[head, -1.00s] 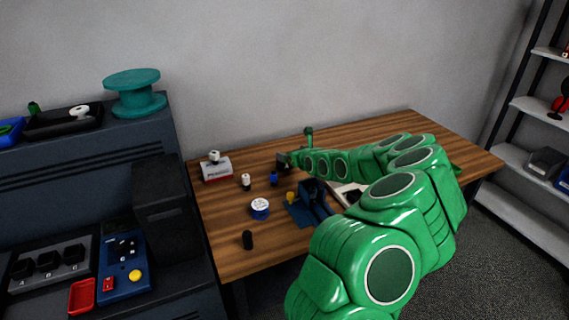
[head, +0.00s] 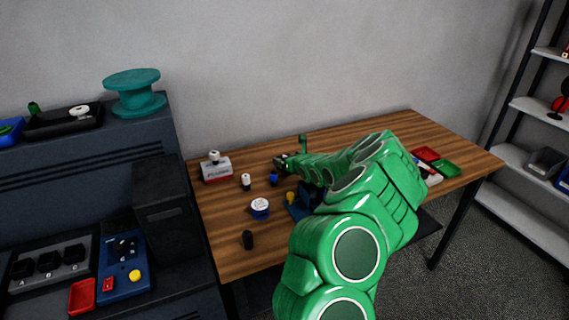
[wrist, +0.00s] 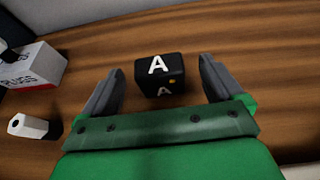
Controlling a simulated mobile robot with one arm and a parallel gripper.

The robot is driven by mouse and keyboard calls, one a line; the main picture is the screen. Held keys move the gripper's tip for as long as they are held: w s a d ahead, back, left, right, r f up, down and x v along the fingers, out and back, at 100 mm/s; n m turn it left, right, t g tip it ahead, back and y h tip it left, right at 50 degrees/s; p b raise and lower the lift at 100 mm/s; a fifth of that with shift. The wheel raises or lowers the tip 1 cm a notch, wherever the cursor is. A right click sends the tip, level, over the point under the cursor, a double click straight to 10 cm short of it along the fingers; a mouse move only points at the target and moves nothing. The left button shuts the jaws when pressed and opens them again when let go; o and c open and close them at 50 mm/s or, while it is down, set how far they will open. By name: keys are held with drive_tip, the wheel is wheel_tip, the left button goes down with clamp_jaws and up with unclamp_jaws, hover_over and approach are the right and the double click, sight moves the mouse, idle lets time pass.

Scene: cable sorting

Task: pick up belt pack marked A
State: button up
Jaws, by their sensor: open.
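The fingers are open, one to each side, with a gap to the box on both sides. In the head view my gripper (head: 283,162) is over the back of the table, and the belt pack cannot be made out clearly there.
A white and red box (wrist: 35,65) and a white-capped piece (wrist: 33,126) lie left of my gripper. In the head view, a blue-and-white roll (head: 260,207), a black cylinder (head: 248,239) and a blue holder (head: 299,207) stand nearer the front. Red (head: 427,154) and green trays sit at right.

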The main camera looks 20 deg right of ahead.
sight(284, 156)
drive_tip(key=shift+x, duration=1.65)
drive_tip(key=shift+a, duration=0.15)
drive_tip(key=shift+c, duration=0.2)
drive_tip(key=c, duration=1.1)
drive_tip(key=shift+r, duration=0.15)
